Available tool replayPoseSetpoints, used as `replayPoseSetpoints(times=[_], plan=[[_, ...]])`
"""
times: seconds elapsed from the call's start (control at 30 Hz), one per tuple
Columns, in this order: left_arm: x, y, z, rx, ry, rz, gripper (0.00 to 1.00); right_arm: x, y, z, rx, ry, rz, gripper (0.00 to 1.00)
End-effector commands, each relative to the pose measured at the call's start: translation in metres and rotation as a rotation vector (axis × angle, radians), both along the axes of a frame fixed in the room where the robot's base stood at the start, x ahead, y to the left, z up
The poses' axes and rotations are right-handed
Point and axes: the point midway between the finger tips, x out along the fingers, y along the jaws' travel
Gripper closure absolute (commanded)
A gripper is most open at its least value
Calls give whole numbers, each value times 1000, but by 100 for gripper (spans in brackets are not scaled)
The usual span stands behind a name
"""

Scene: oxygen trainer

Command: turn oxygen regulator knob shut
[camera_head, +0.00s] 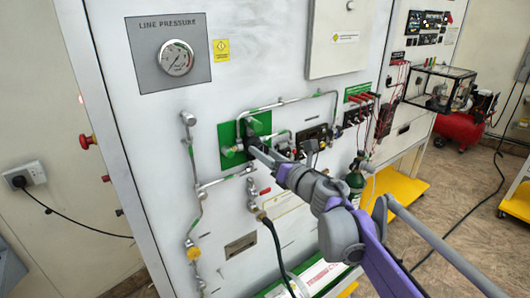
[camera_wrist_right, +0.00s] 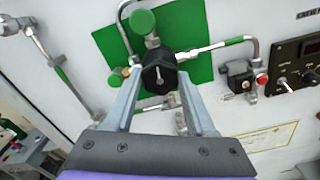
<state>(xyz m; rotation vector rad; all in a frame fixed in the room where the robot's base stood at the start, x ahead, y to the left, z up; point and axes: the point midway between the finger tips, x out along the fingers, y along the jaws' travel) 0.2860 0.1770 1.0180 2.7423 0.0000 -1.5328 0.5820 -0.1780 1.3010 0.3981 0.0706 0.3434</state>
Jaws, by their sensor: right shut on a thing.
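The black regulator knob (camera_wrist_right: 158,73) sits in front of a green plate (camera_wrist_right: 197,67) on the panel. In the head view the green plate (camera_head: 230,160) shows left of my right gripper (camera_head: 256,149), whose fingers reach the fitting there. In the wrist view my right gripper (camera_wrist_right: 160,78) has one finger on each side of the black knob and is shut on it. The gripper partly hides the knob in the head view. A round green cap (camera_wrist_right: 142,21) stands just above the knob. My left gripper is not in view.
The line pressure gauge (camera_head: 176,58) is at the upper left of the white panel. Metal pipes (camera_head: 197,205) run around the plate. A black hose (camera_head: 273,240) hangs below, and a dark green cylinder (camera_head: 355,180) stands to the right. Red leads (camera_head: 388,110) hang farther right.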

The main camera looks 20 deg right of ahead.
Motion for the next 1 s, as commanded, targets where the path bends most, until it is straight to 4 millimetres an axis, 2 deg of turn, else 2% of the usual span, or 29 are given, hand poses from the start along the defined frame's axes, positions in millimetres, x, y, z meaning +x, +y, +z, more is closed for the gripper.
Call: replayPoseSetpoints(times=[0.3, 0.87, 0.9, 1.0], plan=[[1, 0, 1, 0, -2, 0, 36, 0, 0, 0, -120, -45, 0, 100], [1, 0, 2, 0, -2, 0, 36, 0, 0, 0, -148, -55, 0, 100], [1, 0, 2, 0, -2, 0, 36, 0, 0, 0, -148, -55, 0, 41], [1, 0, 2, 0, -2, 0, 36, 0, 0, 0, -147, -54, 0, 23]])
